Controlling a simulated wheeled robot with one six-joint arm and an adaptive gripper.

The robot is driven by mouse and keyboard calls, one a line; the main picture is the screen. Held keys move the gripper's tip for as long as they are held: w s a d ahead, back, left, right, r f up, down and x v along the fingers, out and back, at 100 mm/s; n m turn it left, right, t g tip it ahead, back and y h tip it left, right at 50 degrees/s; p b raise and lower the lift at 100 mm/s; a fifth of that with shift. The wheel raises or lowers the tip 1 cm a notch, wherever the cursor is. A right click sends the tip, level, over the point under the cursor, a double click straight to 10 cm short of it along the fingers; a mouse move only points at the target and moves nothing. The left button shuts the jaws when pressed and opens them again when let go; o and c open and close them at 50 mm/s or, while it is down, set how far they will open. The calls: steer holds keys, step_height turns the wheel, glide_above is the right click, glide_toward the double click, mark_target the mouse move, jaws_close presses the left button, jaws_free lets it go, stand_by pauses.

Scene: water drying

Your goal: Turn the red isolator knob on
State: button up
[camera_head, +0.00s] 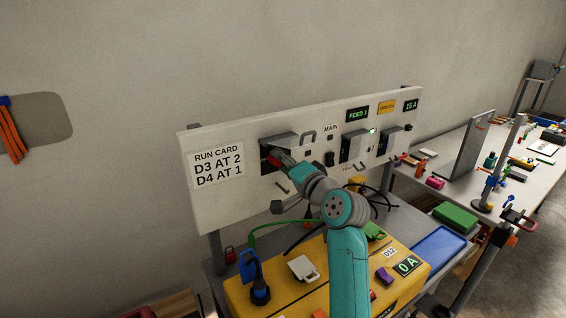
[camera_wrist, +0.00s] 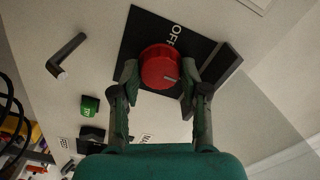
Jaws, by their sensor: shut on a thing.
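The red isolator knob (camera_wrist: 160,66) sits on a black plate (camera_wrist: 143,32) on the white panel. The word OFF shows beside the knob in the wrist view. A small pale mark on the knob's face lies toward its lower right edge there. My gripper (camera_wrist: 160,78) has one finger on each side of the knob and is shut on it. In the head view, my gripper (camera_head: 279,162) reaches to the dark isolator housing (camera_head: 279,141) at the panel's left, and the knob is mostly hidden. Any ON label is not visible.
A yellow case (camera_head: 245,291) with a blue plug (camera_head: 259,293) stands below my arm. A bench (camera_head: 470,150) with tools is at the right.

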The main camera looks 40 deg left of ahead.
steer(key=o, duration=1.1)
steer(key=shift+o, duration=0.2)
steer(key=v, duration=1.2)
steer(key=shift+f, duration=0.1)
